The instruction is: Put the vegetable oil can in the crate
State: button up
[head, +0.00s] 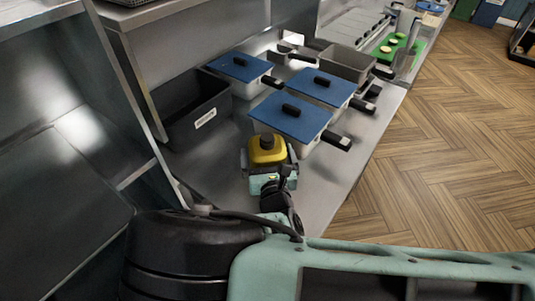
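The vegetable oil can (265,150), yellow with a dark cap, is on or just above the steel counter near the middle of the head view. My gripper (268,162) is at the can from the near side, with dark parts showing on both sides of it. The lower can and the fingertips are hidden, so I cannot tell whether the fingers press on it or whether it is lifted. The crate (204,121) is a dark grey open box with a white label, left of and beyond the can. I see nothing in the crate.
Several pans with blue lids, such as the nearest one (304,117), stand just beyond the can, handles pointing right. A grey container (347,64) and a green board (397,49) are farther back. A steel cabinet wall (75,140) stands left. Bare counter (217,150) lies between can and crate.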

jog(key=shift+r, duration=0.2)
jog(key=s+p, duration=0.1)
jog(key=s, duration=0.3)
jog(key=s+d+p, duration=0.1)
jog(key=s, duration=0.3)
jog(key=s+p, duration=0.1)
jog(key=s, duration=0.3)
jog(key=shift+d, duration=0.25)
jog(key=s+d+r+m+g+h, duration=0.3)
jog(key=d+r+m+g+h, duration=0.25)
jog(key=d+m, duration=0.3)
jog(key=s+d+r+m+g+h, duration=0.2)
jog(key=d+r+m+g+h, duration=0.4)
jog(key=m, duration=0.4)
jog(key=s+a+r+m+g+y, duration=0.3)
jog(key=s+r+m+g+y, duration=0.3)
jog(key=r+m+y, duration=0.4)
jog(key=shift+s+r+m, duration=0.55)
jog(key=shift+s+r, duration=0.3)
jog(key=shift+r, duration=0.05)
